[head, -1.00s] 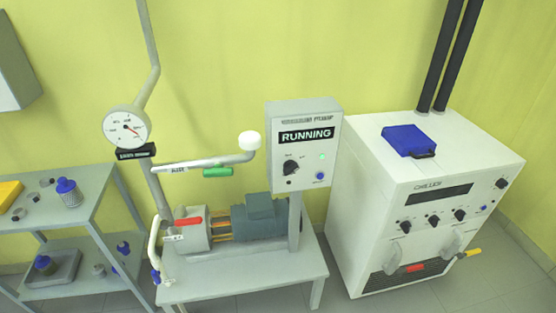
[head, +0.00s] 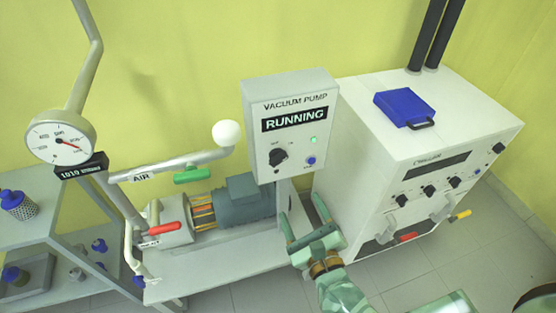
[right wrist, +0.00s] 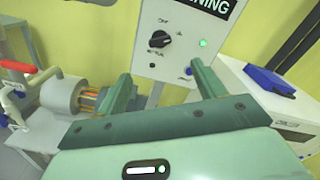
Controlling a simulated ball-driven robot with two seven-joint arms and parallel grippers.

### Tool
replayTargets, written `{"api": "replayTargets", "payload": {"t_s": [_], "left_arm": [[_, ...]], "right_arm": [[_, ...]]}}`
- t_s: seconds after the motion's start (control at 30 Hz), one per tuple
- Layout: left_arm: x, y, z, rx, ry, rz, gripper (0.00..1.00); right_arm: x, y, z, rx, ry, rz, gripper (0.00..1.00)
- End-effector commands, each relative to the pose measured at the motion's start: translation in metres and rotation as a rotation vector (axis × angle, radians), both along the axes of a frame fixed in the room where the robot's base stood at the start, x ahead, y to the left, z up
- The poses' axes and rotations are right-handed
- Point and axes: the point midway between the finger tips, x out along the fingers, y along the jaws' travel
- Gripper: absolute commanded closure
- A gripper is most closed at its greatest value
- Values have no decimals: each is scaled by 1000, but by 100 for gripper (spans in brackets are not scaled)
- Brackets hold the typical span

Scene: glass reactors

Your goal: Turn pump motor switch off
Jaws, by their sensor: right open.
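The vacuum pump control box (head: 292,125) stands on a post above the pump table. Its display reads RUNNING, and a green light (head: 313,140) is lit. The black rotary switch (head: 278,157) is on the lower left of its panel, with a blue button (head: 311,161) at the lower right. The switch also shows in the right wrist view (right wrist: 159,39). My right gripper (head: 304,218) is open and empty, below and in front of the box, apart from it. In the right wrist view the switch lies beyond and between the fingers. My left gripper is not in view.
The pump motor (head: 245,202) sits on the table behind my right gripper's left side. The chiller (head: 420,150) with a blue case (head: 404,107) on top stands to the right. A pipe with a green handle (head: 192,175) and a gauge (head: 61,138) are left. A shelf (head: 30,232) stands far left.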

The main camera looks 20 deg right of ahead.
Motion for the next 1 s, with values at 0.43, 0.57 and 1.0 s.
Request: {"api": "replayTargets", "payload": {"t_s": [0.43, 0.57, 1.0], "left_arm": [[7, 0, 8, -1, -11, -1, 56], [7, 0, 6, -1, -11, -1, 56], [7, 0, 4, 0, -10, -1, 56]], "right_arm": [[105, 4, 2, -4, -3, 1, 31], [130, 5, 1, -6, -2, 2, 31], [156, 6, 1, -6, -1, 1, 31]]}}
